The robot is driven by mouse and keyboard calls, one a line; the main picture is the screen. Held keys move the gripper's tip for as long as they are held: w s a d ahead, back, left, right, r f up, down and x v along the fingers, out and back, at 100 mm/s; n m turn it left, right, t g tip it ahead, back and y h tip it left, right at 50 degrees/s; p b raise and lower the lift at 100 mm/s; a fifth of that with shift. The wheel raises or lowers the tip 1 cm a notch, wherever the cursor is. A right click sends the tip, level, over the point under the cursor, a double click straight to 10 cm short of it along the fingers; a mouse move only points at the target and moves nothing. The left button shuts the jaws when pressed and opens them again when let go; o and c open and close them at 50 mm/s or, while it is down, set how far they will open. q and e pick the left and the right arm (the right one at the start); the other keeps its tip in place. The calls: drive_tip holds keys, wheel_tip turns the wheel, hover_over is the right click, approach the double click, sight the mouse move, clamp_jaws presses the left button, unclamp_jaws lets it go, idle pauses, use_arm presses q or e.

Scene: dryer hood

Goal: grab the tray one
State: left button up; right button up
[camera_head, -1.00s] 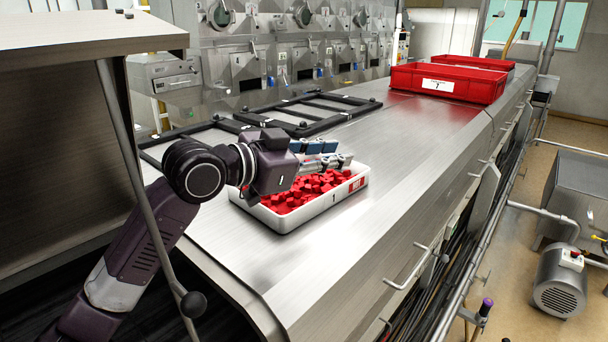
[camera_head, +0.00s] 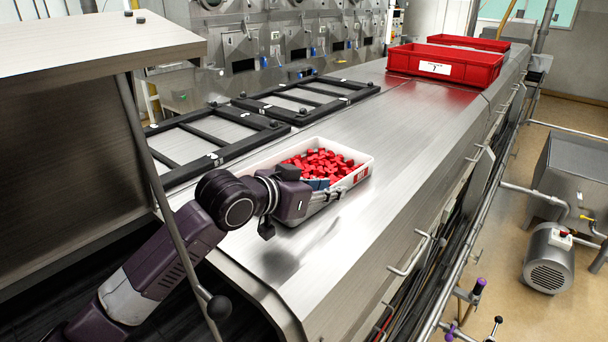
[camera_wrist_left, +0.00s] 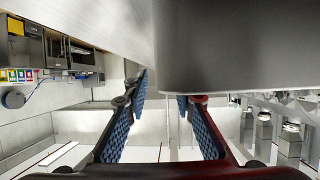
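The white tray (camera_head: 361,158), filled with red pieces (camera_head: 320,163), sits on the steel counter. My left gripper (camera_head: 333,190) is low beside the tray's near long side, in front of it in the head view. In the left wrist view the two blue-padded fingers (camera_wrist_left: 162,98) are apart with nothing seen clamped between them. A large smooth grey-white surface (camera_wrist_left: 235,50), seemingly the tray's wall, fills the upper right close to the fingertips. I cannot tell whether the fingers touch it. The arm hides part of the tray's near side. My right gripper is not in view.
Two red crates (camera_head: 442,67) stand at the counter's far end. Black frames (camera_head: 216,138) lie along the counter's left side. A steel hood panel (camera_head: 80,40) with a slanted rod is at the left. The counter (camera_head: 400,140) right of the tray is bare.

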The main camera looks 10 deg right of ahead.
sight(339, 185)
use_arm(q)
drive_tip(key=p+x, duration=0.2)
drive_tip(key=x, duration=0.1)
drive_tip(key=shift+w+r, duration=0.2)
drive_tip(key=shift+r, duration=0.05)
drive_tip(key=shift+w+d+f, duration=0.3)
drive_tip(key=shift+d, duration=0.2)
drive_tip(key=shift+d+f, duration=0.1)
clamp_jaws()
drive_tip(key=shift+w+r, duration=0.1)
drive_tip(key=shift+r, duration=0.15)
